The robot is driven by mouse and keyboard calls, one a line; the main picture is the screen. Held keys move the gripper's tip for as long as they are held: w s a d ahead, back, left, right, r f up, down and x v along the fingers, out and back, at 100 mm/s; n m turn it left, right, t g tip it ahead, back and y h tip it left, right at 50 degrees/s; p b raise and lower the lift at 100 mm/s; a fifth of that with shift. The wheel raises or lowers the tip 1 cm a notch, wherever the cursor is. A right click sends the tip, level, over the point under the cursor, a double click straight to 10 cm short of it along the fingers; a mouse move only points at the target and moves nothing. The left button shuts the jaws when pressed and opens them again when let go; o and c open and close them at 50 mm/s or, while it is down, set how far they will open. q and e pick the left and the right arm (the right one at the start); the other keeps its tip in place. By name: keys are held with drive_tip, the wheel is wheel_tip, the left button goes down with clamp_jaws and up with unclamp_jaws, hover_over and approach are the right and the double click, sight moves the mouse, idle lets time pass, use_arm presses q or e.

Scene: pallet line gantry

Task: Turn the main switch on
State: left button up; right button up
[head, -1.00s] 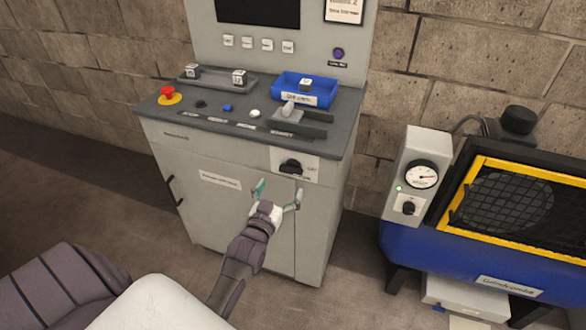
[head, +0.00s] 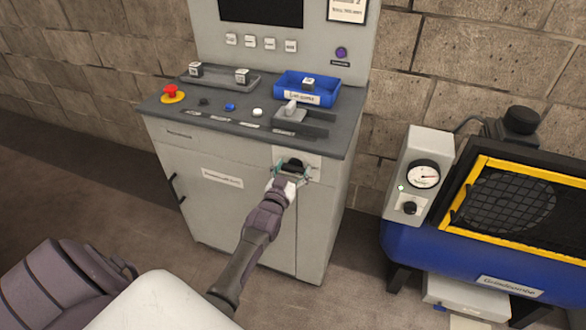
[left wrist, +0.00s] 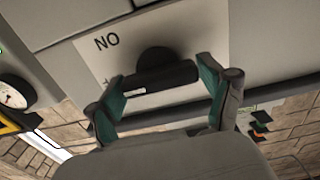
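The main switch (head: 294,163) is a black rotary knob on a light plate (head: 313,172) at the upper right of the grey cabinet front. In the left wrist view the knob (left wrist: 154,75) has a bar-shaped handle lying roughly crosswise in the picture, with "NO" lettering on the plate beside it. My left gripper (head: 291,173) is in front of the switch; in the left wrist view its two teal-padded fingers (left wrist: 160,95) are spread, one near each end of the handle. Whether a pad touches the handle cannot be told. My right gripper is not in view.
The grey console (head: 225,215) carries a red emergency button (head: 171,92), a lever (head: 290,110) and a blue tray (head: 320,90) on its top. A blue machine (head: 430,255) with a gauge (head: 423,175) stands to the right. Floor between them is clear.

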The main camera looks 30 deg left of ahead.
use_arm(q)
drive_tip(key=c, duration=0.6)
drive_tip(key=shift+m, duration=0.5)
drive_tip(key=m, duration=0.3)
drive_tip(key=shift+d, duration=0.1)
drive_tip(key=m, duration=0.3)
drive_tip(key=shift+f+m, duration=0.1)
drive_tip(key=shift+m, duration=0.2)
drive_tip(key=m+b, duration=0.1)
drive_tip(key=m, duration=0.4)
drive_tip(key=shift+d+f+m+b, duration=0.1)
drive_tip(key=shift+f+m+b, duration=0.05)
drive_tip(key=shift+m+b, duration=0.15)
drive_tip(key=m+b, duration=0.1)
drive_tip(key=m, duration=0.3)
drive_tip(key=shift+m, duration=0.3)
drive_tip(key=shift+m+b, duration=0.3)
drive_tip(key=o, duration=1.2)
